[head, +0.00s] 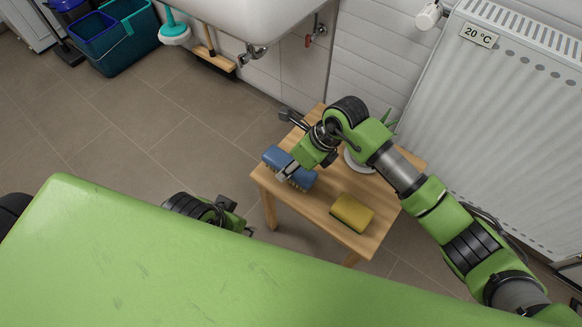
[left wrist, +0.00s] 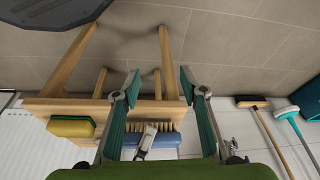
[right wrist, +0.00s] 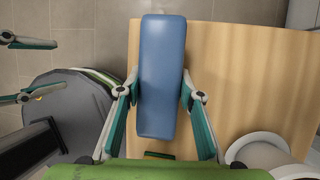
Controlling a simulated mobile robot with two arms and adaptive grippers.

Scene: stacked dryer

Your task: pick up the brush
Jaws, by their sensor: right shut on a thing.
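The blue brush (head: 273,157) with pale bristles is at the left corner of the small wooden table (head: 333,222). My right gripper (head: 298,168) is shut on it. In the right wrist view the brush's smooth blue back (right wrist: 162,60) lies between the two fingers (right wrist: 162,92). I cannot tell whether its bristles touch the tabletop. My left gripper (head: 228,212) is low, left of the table and partly hidden by a green surface. In the left wrist view its fingers (left wrist: 159,80) are spread apart and empty, with the brush (left wrist: 165,140) beyond them.
A yellow sponge (head: 352,212) lies near the table's front edge. A white pot (head: 356,162) stands behind my right arm. A radiator (head: 500,120) stands at the right, a sink (head: 240,15) behind.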

